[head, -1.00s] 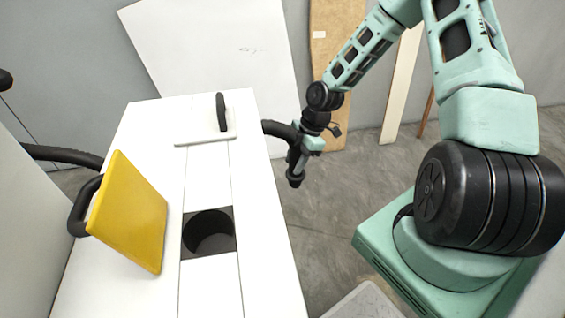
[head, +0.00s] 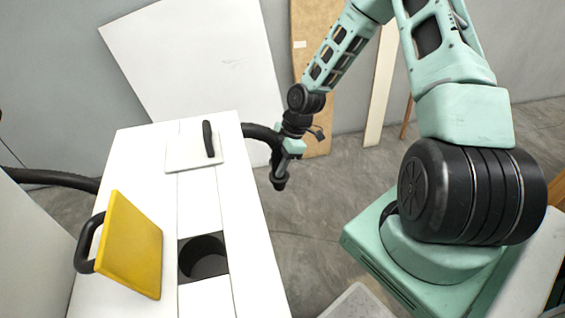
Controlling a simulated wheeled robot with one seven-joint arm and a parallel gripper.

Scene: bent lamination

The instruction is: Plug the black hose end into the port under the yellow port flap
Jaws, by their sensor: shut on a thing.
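The yellow port flap (head: 132,245) stands open, tilted up on the white table-like unit, with a black handle on its left side. Right of it, the round dark port (head: 204,258) lies uncovered in a dark square recess. My gripper (head: 284,168) is past the unit's right edge, up and to the right of the port. It is shut on the black hose end (head: 279,180), which points downward, clear of the unit. A black hose (head: 258,132) runs from behind the unit to my gripper. The fingertips are small and partly hidden.
A white flap (head: 194,151) with a black handle lies on the far part of the white unit (head: 206,220). Another black hose (head: 50,179) runs behind the unit at left. White and brown boards lean on the wall. Floor between the unit and my base is open.

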